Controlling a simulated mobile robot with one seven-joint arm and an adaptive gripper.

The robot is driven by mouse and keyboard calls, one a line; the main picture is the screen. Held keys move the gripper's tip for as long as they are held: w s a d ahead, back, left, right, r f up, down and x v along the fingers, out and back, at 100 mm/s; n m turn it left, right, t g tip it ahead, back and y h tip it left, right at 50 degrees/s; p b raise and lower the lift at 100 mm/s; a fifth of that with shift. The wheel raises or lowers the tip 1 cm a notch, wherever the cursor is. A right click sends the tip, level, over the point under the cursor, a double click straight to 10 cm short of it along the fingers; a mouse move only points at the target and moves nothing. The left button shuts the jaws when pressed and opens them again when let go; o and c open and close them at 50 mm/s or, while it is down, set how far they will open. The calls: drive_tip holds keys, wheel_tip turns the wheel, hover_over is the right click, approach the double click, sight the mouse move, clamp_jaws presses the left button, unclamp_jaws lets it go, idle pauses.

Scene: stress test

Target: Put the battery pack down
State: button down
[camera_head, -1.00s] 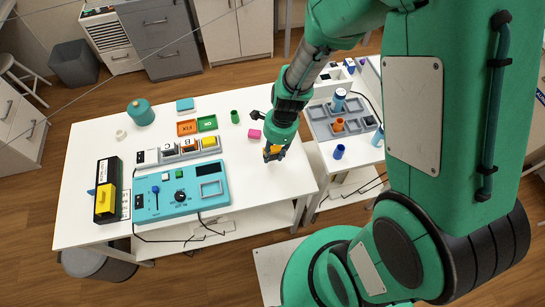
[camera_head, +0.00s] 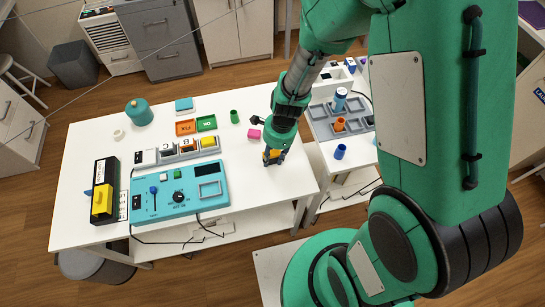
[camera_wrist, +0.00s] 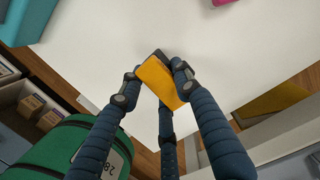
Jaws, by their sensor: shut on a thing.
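The battery pack (camera_wrist: 160,80) is an orange-yellow block with a dark end. It sits between the fingers of my gripper (camera_wrist: 156,84) in the wrist view. In the head view my gripper (camera_head: 273,157) is over the right part of the white table (camera_head: 262,195), with the orange battery pack (camera_head: 271,153) partly hidden by the fingers. The pack looks tilted in the wrist view. I cannot tell whether its underside touches the tabletop.
A pink block (camera_head: 254,134) lies just behind my gripper. A teal control panel (camera_head: 180,191) stands to the left, with a row of lettered blocks behind it. A grey tray (camera_head: 345,124) with bottles is on the right-hand table. White tabletop in front of my gripper is clear.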

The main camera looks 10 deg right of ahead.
sight(277, 153)
drive_tip(key=shift+f, duration=0.1)
drive_tip(key=c, duration=1.3)
unclamp_jaws()
drive_tip(key=shift+o, duration=0.2)
wheel_tip(277, 153, up, 12)
drive_tip(key=d+p, duration=0.1)
drive_tip(key=p, duration=0.3)
drive_tip(key=shift+d, duration=0.4)
